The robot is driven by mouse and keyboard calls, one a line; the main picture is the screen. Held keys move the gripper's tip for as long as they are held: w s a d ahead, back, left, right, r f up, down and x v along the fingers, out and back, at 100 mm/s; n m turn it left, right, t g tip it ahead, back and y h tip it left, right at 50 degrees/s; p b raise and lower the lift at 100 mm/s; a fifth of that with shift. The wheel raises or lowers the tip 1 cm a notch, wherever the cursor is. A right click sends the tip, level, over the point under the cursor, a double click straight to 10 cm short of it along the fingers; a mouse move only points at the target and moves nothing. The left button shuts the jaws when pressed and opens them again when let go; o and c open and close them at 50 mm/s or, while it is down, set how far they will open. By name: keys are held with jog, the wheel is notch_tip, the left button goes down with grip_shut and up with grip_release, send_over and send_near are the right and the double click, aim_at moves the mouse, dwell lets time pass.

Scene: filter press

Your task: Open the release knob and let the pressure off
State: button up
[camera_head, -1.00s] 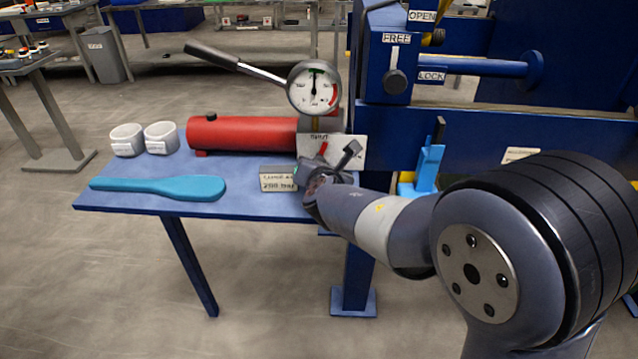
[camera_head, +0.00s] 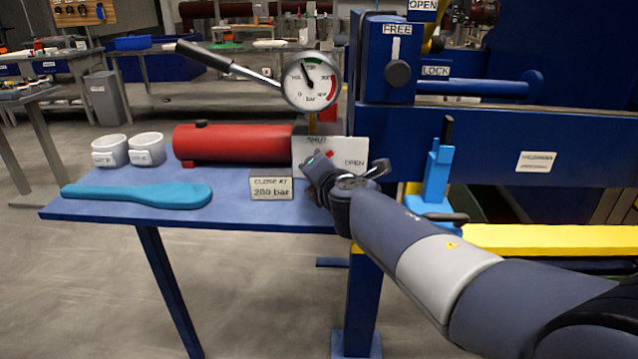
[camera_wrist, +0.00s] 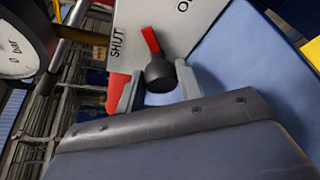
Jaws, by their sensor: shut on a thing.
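The release knob (camera_wrist: 159,73) is black with a red pointer (camera_wrist: 150,40) and sits on a white plate (camera_head: 343,150) marked SHUT and OPEN. In the wrist view my gripper (camera_wrist: 157,84) has a finger on each side of the knob and is shut on it. The red pointer stands between the SHUT and OPEN marks. In the head view my gripper (camera_head: 325,168) is at the plate and its wrist hides most of the knob. The round pressure gauge (camera_head: 311,81) above shows its needle up and left, near the low edge of the green band.
A red cylinder (camera_head: 230,144) with a long black-ended lever (camera_head: 207,57), a teal paddle (camera_head: 140,196), two white cups (camera_head: 147,149) and a CLOSE AT 200 bar sign (camera_head: 271,188) are on the blue table (camera_head: 100,212). A blue FREE/LOCK block (camera_head: 388,60) stands right of the gauge.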

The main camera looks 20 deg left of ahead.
dwell(0.4)
jog(key=o, duration=0.7)
jog(key=p+v, duration=0.1)
jog(key=v, duration=0.8)
jog(key=shift+s+d, duration=0.15)
jog(key=shift+s+d+r, duration=0.15)
jog(key=shift+s+d, duration=0.25)
jog(key=shift+s, duration=0.2)
jog(key=shift+p, duration=0.3)
